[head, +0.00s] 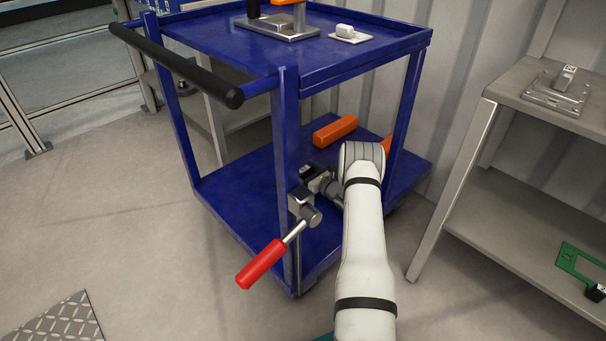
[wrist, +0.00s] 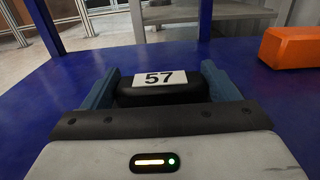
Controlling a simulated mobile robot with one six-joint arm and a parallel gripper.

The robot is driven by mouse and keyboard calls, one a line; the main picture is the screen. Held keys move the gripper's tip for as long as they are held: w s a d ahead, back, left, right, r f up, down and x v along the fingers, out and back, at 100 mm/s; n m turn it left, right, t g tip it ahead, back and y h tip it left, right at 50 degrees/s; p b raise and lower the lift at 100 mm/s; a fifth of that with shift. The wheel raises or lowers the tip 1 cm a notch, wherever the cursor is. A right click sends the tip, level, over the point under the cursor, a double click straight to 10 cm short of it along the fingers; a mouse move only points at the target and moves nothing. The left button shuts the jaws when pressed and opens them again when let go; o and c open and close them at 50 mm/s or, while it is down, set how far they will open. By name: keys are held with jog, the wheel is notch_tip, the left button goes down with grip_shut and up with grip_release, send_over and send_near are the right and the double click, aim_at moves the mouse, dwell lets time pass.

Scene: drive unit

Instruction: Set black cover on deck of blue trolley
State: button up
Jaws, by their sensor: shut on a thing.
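The blue trolley (head: 231,187) has a lower deck and an upper shelf. In the wrist view, the black cover (wrist: 165,94) bears a white label reading 57 and sits between the two blue-grey fingers of my gripper (wrist: 162,84). My gripper is shut on it. The blue deck (wrist: 58,92) spreads around and beyond the fingers. In the head view, my arm reaches in over the lower deck; my gripper (head: 312,176) is partly hidden by a trolley post and clamp. Only a small dark part of the cover shows there. I cannot tell whether the cover touches the deck.
An orange block (head: 334,131) lies on the lower deck behind my gripper; it also shows in the wrist view (wrist: 292,47). A red-handled clamp (head: 262,264) stands at the front post. A grey shelf (head: 535,95) is to the right. The deck's left part is clear.

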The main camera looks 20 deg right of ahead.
jog(key=shift+r, duration=0.2)
jog(key=o, duration=1.4)
jog(key=shift+f, duration=0.2)
jog(key=shift+r, duration=0.15)
jog(key=p+v, duration=0.4)
jog(key=v, duration=0.8)
jog(key=shift+r+p, duration=0.15)
jog(key=shift+p, duration=0.15)
